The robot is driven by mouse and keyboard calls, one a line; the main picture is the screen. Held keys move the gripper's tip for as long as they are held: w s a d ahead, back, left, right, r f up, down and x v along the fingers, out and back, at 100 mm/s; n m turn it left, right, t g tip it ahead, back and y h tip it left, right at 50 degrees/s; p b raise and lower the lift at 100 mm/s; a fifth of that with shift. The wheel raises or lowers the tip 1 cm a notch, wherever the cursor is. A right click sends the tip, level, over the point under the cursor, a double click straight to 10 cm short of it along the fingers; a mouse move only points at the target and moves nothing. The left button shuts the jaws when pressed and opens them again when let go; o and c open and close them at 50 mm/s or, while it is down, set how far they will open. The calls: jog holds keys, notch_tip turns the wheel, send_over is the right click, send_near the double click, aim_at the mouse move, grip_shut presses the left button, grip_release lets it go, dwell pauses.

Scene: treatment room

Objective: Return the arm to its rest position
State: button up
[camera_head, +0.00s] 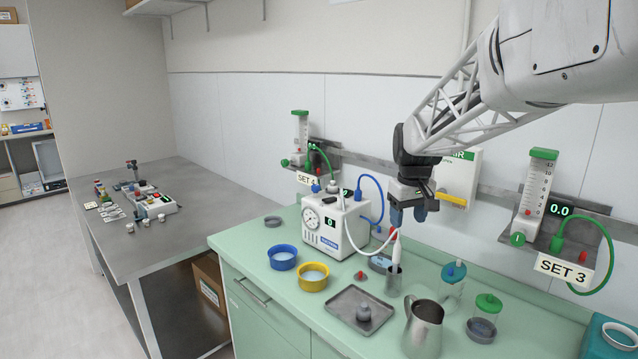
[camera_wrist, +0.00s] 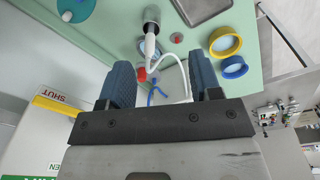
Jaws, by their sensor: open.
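My gripper (camera_head: 411,217) hangs over the green counter (camera_head: 262,250), pointing down. Its two blue fingers are spread with nothing between them, as the wrist view also shows (camera_wrist: 162,72). Below the fingertips, a white wand (camera_head: 396,252) stands nearly upright in a metal cup (camera_head: 393,281). In the wrist view the wand (camera_wrist: 150,42) shows beyond the fingertips, with a pale tube running from it. The exact gap between fingertips and wand is hard to tell.
A white pump unit (camera_head: 333,228) stands left of the gripper. Blue (camera_head: 283,257) and yellow (camera_head: 313,277) bowls, a grey tray (camera_head: 359,310), a steel jug (camera_head: 422,328) and green- and blue-lidded jars crowd the counter. Wall gauges (camera_head: 535,190) and a rail are behind. Space above the counter's left is clear.

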jog(key=s+a+f+m, duration=0.1)
jog(key=s+f, duration=0.1)
jog(key=s, duration=1)
jog(key=s+f+m+t, duration=0.1)
jog(key=s, duration=1.2)
jog(key=s+a+f+m, duration=0.1)
jog(key=s+f, duration=0.1)
jog(key=s, duration=1.1)
jog(key=shift+a+f+m+t, duration=0.3)
jog(key=shift+f+m, duration=0.05)
jog(key=shift+m, duration=0.05)
jog(key=shift+s, duration=0.1)
